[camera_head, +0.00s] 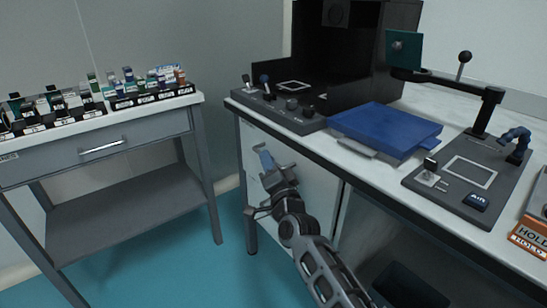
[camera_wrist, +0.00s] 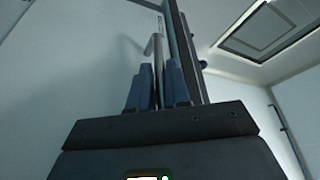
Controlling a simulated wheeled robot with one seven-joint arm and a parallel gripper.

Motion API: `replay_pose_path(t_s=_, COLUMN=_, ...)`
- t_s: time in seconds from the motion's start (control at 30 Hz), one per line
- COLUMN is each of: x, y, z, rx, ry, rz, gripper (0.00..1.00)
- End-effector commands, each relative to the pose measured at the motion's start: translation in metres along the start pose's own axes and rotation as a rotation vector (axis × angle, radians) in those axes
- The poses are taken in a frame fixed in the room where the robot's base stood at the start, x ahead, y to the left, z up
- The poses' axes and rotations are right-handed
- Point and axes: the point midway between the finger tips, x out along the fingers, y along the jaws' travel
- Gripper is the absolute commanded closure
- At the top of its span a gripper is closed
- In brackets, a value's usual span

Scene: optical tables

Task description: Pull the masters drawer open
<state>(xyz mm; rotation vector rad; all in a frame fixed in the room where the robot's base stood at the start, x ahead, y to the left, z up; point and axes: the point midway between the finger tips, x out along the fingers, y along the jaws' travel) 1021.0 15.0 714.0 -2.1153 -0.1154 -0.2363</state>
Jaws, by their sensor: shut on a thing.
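My gripper (camera_head: 270,163) is in front of the white cabinet front (camera_head: 316,190) under the right-hand bench. In the wrist view, the blue fingers of my gripper (camera_wrist: 158,72) are close together on a thin pale metal bar handle (camera_wrist: 152,44). The bar stands out beside a pale flat panel (camera_wrist: 70,70). A small label shows near the bar, too small to read. A grey drawer with a silver handle (camera_head: 101,146) is shut in the left table, apart from my gripper.
The right-hand bench top (camera_head: 375,165) overhangs close above my gripper and bears a blue tray (camera_head: 385,127) and dark instrument plates. The left table (camera_head: 193,98) carries several small bottles and labelled racks. Teal floor lies open between the tables.

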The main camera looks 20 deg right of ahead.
Motion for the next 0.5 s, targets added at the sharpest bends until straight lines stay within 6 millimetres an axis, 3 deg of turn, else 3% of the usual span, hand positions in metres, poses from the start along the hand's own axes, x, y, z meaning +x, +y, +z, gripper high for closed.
replay_pose_path(t_s=0.5, x=-0.042, y=-0.078, z=0.103, rx=0.001, ry=-0.013, rz=0.0, gripper=1.0)
